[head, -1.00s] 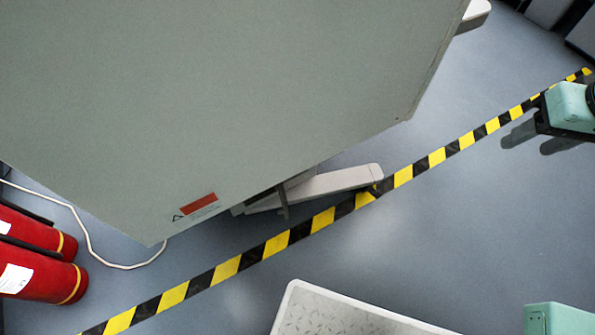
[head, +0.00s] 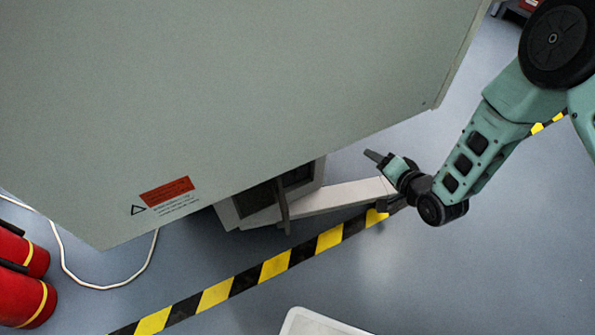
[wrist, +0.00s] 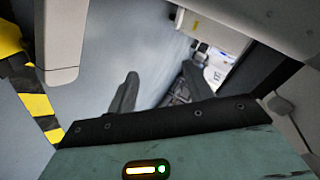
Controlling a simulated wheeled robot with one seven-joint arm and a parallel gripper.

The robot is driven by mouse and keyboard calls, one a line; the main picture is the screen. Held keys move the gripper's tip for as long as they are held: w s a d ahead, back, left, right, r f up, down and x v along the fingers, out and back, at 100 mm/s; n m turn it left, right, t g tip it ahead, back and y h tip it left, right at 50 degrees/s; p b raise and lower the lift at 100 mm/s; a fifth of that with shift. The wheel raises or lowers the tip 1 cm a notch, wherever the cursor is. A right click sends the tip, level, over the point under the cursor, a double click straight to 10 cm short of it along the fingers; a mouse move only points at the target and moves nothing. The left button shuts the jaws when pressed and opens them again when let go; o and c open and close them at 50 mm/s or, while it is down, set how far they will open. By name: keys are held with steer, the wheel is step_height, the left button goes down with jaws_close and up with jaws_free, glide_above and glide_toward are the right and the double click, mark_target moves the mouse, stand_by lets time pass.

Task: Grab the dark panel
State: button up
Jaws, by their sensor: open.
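A dark panel (head: 258,200) shows under the lower edge of the big grey-green cabinet (head: 250,100), set in a light frame; the cabinet hides its upper part. I cannot tell for sure that this is the task's panel. A thin grey upright piece (head: 283,205) stands out in front of it. My gripper (head: 376,158) is to the right of the panel, beside the cabinet's lower right edge and above the pale foot. In the wrist view my gripper (wrist: 160,74) has its two dark fingers apart with nothing between them. The panel is not clearly recognisable there.
The pale foot (head: 335,196) sticks out from under the cabinet. Yellow-black tape (head: 273,268) crosses the floor. Red cylinders (head: 22,290) and a white cable (head: 62,258) lie at the left.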

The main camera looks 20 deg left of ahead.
steer(key=s+a+f+m+y, duration=0.1)
steer(key=s+a+f+y, duration=0.25)
steer(key=s+f, duration=0.25)
steer(key=m+y, duration=0.2)
steer(key=m, duration=0.1)
glide_toward(297, 176)
steer(key=shift+t, duration=0.4)
steer(key=b+x, duration=0.2)
steer(key=b, duration=0.1)
steer(key=b+x, duration=0.5)
steer(key=b, duration=0.1)
steer(key=shift+a+f+b, duration=0.3)
steer(key=shift+a+f, duration=0.05)
steer(key=shift+f, duration=0.05)
steer(key=shift+w+a+r, duration=0.1)
steer(key=shift+w+a, duration=0.1)
steer(key=shift+a, duration=0.15)
steer(key=c, duration=1.1)
